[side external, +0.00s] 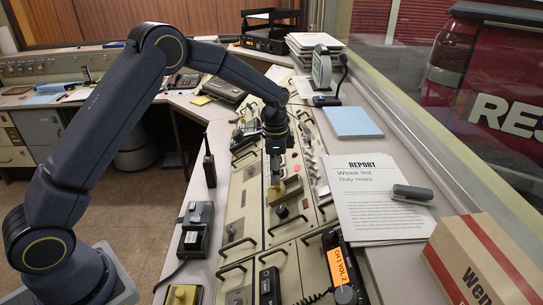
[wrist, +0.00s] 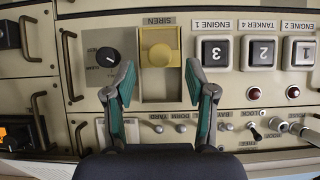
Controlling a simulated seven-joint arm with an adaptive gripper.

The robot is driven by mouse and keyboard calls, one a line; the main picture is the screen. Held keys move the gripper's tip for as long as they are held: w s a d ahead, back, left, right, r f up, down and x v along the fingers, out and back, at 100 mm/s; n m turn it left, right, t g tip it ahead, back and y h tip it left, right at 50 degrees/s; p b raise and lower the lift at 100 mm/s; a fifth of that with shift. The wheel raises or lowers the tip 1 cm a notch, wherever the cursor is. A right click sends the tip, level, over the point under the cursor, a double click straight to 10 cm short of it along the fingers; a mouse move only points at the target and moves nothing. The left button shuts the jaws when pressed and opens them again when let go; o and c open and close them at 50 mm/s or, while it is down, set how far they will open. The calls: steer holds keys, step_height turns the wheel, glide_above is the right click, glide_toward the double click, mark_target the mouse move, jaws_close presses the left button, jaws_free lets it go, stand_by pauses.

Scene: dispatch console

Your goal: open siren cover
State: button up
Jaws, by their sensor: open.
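The siren unit (wrist: 146,92) is a tan rectangular housing under a SIREN label in the wrist view, with a round yellow knob (wrist: 160,55) in it. A clear cover cannot be made out, so I cannot tell whether it is up or down. In the side view the yellowish siren unit (side external: 291,188) sits on the console panel, partly behind my gripper (side external: 275,182). In the wrist view my gripper (wrist: 160,75) is open and empty. Its two green-padded fingers point at the unit, one on either side, with a gap between them.
A black rotary dial (wrist: 109,57) sits left of the siren unit. Square buttons numbered 3 (wrist: 216,53), 2 and 1 are to its right, with toggles and red lamps below. Metal handles (side external: 237,243) stick up along the console.

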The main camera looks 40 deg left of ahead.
mark_target(276, 190)
steer(key=shift+f, duration=1.75)
jaws_close()
